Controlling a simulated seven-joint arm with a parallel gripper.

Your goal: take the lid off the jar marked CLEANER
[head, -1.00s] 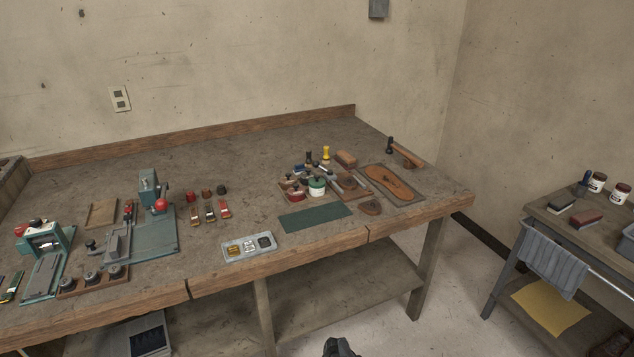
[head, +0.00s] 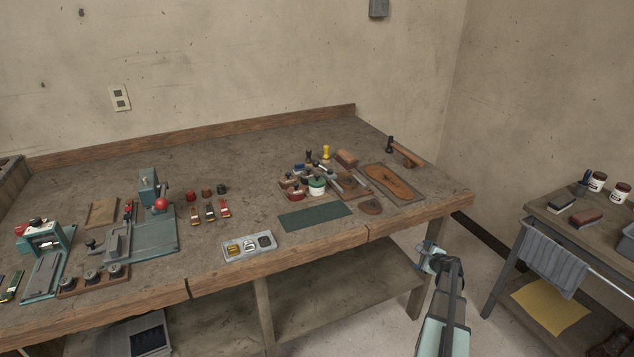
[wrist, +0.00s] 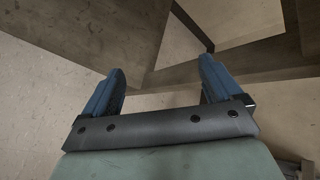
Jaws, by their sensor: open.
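Two white jars with dark reddish-brown lids stand at the back of the side table at the right in the head view: one jar (head: 597,181) and, nearer the right edge, another jar (head: 619,193). Their lids are on. Their labels are too small to read, so I cannot tell which is marked CLEANER. My gripper (head: 428,256) is in front of the workbench's right end, left of the side table and well apart from the jars. In the wrist view my gripper (wrist: 160,84) has its two blue fingers spread wide with nothing between them. No jar shows there.
The side table (head: 548,212) also holds brushes (head: 586,216) near the jars. A grey cloth (head: 555,262) hangs on its front rail. The workbench (head: 340,236) carries many tools, including a white pot with a green lid (head: 317,187). Open floor lies between bench and side table.

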